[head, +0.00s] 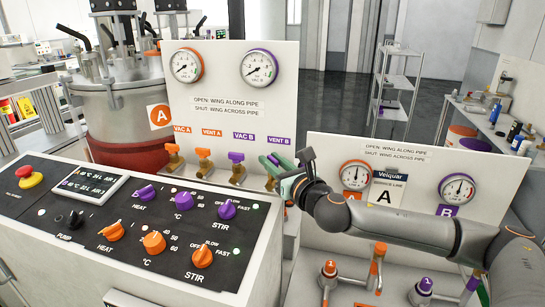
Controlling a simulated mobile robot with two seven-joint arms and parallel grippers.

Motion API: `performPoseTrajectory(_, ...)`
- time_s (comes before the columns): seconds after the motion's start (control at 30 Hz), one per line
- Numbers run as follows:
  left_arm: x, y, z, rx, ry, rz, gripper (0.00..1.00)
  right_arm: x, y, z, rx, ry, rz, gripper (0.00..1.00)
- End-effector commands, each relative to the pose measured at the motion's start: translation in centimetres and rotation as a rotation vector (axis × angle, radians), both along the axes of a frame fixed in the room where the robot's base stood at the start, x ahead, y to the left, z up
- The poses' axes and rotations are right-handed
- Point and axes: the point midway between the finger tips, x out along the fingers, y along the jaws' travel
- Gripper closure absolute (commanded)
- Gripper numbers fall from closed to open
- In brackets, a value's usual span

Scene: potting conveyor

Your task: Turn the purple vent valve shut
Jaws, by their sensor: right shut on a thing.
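The purple vent valve (273,159) is under the "VENT B" label at the right end of the valve row on the white gauge panel (225,120). Its purple wing shows only in part beside the green fingers of my right gripper (279,164). My right gripper is shut on this wing, its arm coming in from the right. The gripper hides much of the valve, so I cannot tell the wing's exact angle. The panel reads "OPEN: WING ALONG PIPE, SHUT: WING ACROSS PIPE". My left gripper is not in view.
The purple VAC B valve (236,157) stands close left of my gripper, with the orange VENT A valve (203,154) and VAC A valve (172,150) beyond. A knob console (60,225) lies in front. A second gauge panel (325,150) stands to the right, behind my arm.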

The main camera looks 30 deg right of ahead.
Motion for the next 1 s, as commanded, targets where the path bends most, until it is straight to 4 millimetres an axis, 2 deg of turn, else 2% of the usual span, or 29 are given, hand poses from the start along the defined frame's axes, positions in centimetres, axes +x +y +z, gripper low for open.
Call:
performPoseTrajectory(0.6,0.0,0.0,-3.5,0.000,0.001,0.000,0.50,0.2,-0.3,-0.5,0.002,0.000,0.541,1.00)
performPoseTrajectory(1.0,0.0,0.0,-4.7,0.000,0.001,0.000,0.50,0.1,-0.1,-0.2,0.003,-0.002,0.735,1.00)
